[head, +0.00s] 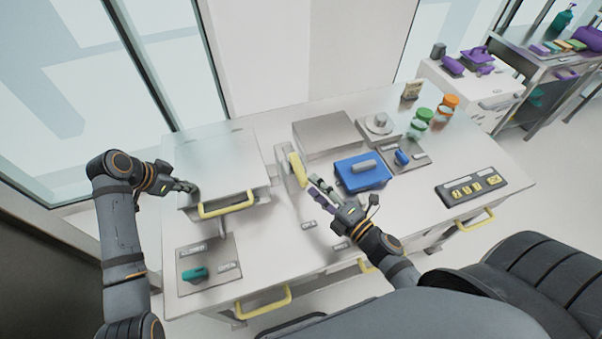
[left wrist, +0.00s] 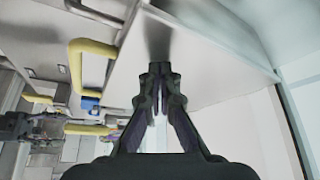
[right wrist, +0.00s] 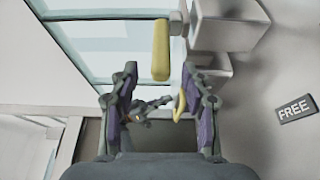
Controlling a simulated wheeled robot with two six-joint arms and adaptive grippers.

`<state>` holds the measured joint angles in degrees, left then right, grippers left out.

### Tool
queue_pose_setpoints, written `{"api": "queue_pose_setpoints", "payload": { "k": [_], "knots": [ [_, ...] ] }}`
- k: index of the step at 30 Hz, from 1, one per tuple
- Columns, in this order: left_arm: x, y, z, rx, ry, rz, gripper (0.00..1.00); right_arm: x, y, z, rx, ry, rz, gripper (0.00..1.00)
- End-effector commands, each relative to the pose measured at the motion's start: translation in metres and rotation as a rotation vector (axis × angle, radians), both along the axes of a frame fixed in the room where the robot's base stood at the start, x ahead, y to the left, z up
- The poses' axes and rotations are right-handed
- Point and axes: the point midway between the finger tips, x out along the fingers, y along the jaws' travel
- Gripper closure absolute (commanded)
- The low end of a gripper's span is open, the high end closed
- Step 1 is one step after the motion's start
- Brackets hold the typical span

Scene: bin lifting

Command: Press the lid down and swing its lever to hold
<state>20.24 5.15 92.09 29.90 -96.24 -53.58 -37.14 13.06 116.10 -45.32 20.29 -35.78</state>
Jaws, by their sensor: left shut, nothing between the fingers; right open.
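The metal lid (head: 218,160) is a broad flat plate at the left of the bench, with a yellow bar handle (head: 227,207) at its front. My left gripper (head: 193,188) is shut and empty at the lid's front left; in the left wrist view its fingertips (left wrist: 159,72) overlap the lid (left wrist: 205,70), and I cannot tell whether they touch. The lever's yellow grip (head: 298,170) stands upright right of the lid. My right gripper (head: 312,187) is open just right of it. In the right wrist view the lever grip (right wrist: 161,50) lies beyond the open fingertips (right wrist: 158,80), not between them.
A "FREE" label (right wrist: 296,108) lies on the bench near the lever. A blue lidded box (head: 362,172), a grey metal box (head: 326,134) and orange- and green-lidded jars (head: 448,103) stand to the right. A panel with a teal knob (head: 195,274) is at front left.

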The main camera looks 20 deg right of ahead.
Motion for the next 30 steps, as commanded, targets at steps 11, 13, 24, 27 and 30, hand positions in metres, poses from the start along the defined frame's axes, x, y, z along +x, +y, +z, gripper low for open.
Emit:
{"api": "queue_pose_setpoints", "payload": {
  "k": [11, 13, 24, 27, 30],
  "knots": [
    [-0.004, 0.001, -0.007, 0.004, 0.017, 0.0, 1.0, 0.054, 0.022, -0.001, 0.001, -0.001, -0.003, 0.53],
    [-0.004, 0.001, -0.007, 0.004, 0.017, 0.0, 1.0, 0.058, 0.024, -0.001, 0.001, 0.001, -0.002, 0.53],
    [-0.004, 0.001, -0.007, 0.004, 0.017, 0.0, 1.0, 0.06, 0.025, -0.001, -0.001, 0.003, -0.001, 0.62],
    [-0.004, 0.001, -0.007, 0.004, 0.017, 0.0, 1.0, 0.06, 0.025, -0.001, -0.001, 0.002, -0.001, 0.76],
    [-0.004, 0.001, -0.007, 0.004, 0.017, 0.0, 1.0, 0.06, 0.025, -0.001, -0.001, 0.002, -0.001, 0.9]
  ]
}}
